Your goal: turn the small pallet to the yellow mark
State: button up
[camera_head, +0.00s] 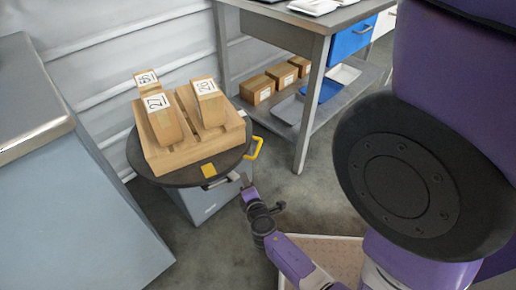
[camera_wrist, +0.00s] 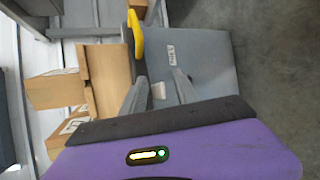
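The small wooden pallet (camera_head: 200,150) sits on a dark round turntable (camera_head: 176,177) in the head view and carries three labelled cartons, one marked 27 (camera_head: 160,118). A yellow mark (camera_head: 208,170) lies on the turntable's front rim. A yellow handle (camera_head: 256,147) sticks out at the rim's right side, and a grey handle (camera_head: 215,183) at the front. My gripper (camera_head: 240,180) is low beside the rim, between the two handles. In the wrist view its fingers (camera_wrist: 160,77) are apart with nothing visibly held; the yellow handle (camera_wrist: 137,38) shows above them, apart from them.
A grey cabinet (camera_head: 202,205) stands under the turntable. A workbench (camera_head: 300,35) with a lower shelf of cartons (camera_head: 257,88) and trays stands behind, its leg (camera_head: 308,110) right of the turntable. A large grey-blue unit (camera_head: 75,215) fills the left.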

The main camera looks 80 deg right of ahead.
aim_at(258, 147)
jog(key=d, duration=0.5)
jog(key=s+d+g+h+b, duration=0.1)
jog(key=d, duration=0.5)
jog(key=s+d+n+g+h, duration=0.1)
jog(key=d, duration=0.4)
jog(key=shift+s+d+r+b, duration=0.2)
jog(key=shift+d+b, duration=0.2)
grip_shut()
dwell(0.5)
